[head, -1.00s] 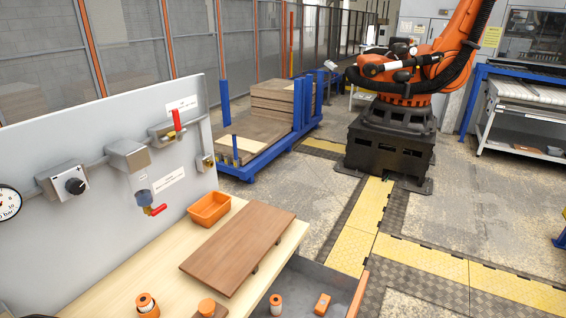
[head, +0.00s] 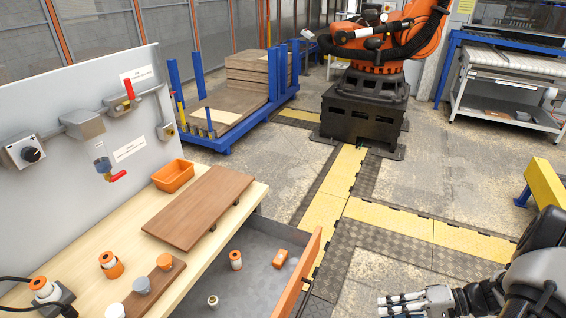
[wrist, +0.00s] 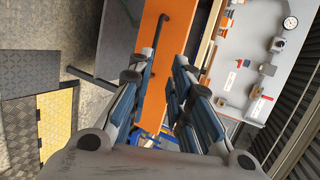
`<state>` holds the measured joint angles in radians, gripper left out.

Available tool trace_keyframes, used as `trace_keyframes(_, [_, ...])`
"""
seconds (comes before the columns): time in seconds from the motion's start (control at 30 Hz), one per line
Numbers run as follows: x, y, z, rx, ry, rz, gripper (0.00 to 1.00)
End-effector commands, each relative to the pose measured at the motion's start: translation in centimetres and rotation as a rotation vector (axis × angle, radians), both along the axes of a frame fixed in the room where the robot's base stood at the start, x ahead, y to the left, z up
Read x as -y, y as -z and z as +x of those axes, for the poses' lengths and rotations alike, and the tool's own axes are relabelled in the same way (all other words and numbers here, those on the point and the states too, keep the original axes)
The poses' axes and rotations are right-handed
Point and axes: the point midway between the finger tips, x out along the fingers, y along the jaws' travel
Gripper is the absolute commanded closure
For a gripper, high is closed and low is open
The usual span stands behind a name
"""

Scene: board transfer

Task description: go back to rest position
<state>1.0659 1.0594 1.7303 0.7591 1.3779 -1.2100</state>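My gripper (head: 384,305) shows at the bottom right of the head view, at the end of my dark and grey arm. Its fingers point left, towards the open drawer of the workbench. In the wrist view my gripper (wrist: 162,68) has its blue-padded fingers spread apart, with nothing held between them. The drawer's orange front (wrist: 153,60) shows beyond the gap. A brown board (head: 200,207) lies on the light wooden workbench top (head: 95,240), well apart from my gripper.
The grey open drawer (head: 250,260) holds several small orange and white parts. An orange bin (head: 173,175) stands behind the board. A grey panel (head: 60,100) with valves rises at left. A yellow barrier (head: 545,183) stands at right. The floor between is clear.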

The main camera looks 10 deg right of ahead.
Motion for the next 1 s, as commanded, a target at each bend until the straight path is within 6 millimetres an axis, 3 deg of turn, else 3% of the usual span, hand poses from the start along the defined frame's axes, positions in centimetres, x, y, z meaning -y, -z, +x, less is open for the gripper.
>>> trace_keyframes(0.2, [-3.9,-7.6,1.5,-0.113,-0.175,-0.205,0.81])
trace_keyframes(0.47, [-9.8,-15.7,0.7,-0.188,-0.305,-0.507,0.81])
trace_keyframes(0.7, [-14.7,-21.4,-2.0,-0.154,-0.334,-0.792,0.81])
trace_keyframes(1.0, [-18.8,-26.1,-6.6,0.029,-0.261,-1.078,0.81])
